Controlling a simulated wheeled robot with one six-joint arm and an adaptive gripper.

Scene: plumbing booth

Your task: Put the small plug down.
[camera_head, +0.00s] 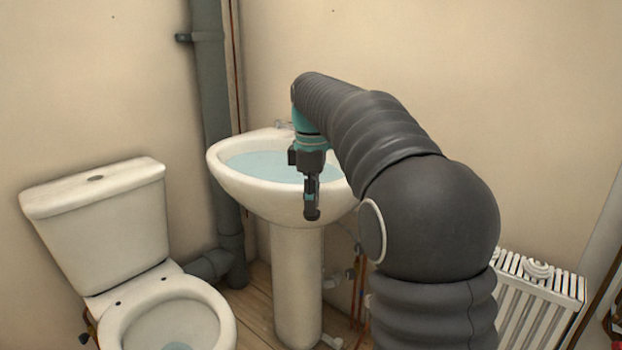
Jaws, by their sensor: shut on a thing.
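My gripper (311,212) points down in front of the front rim of the white basin (228,181), on the near side of it. It is shut on the small plug. The plug itself is too small and too hidden by the dark fingers to make out. Bluish water (252,168) stands in the basin. The gripper appears apart from the basin, but the exact gap cannot be told from this one view.
A white toilet (95,225) with a closed cistern and an open bowl stands at the left. A grey soil pipe (212,100) runs up the corner. A white radiator (540,300) is at the lower right. Thin pipes (358,290) run beside the basin's pedestal (296,285).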

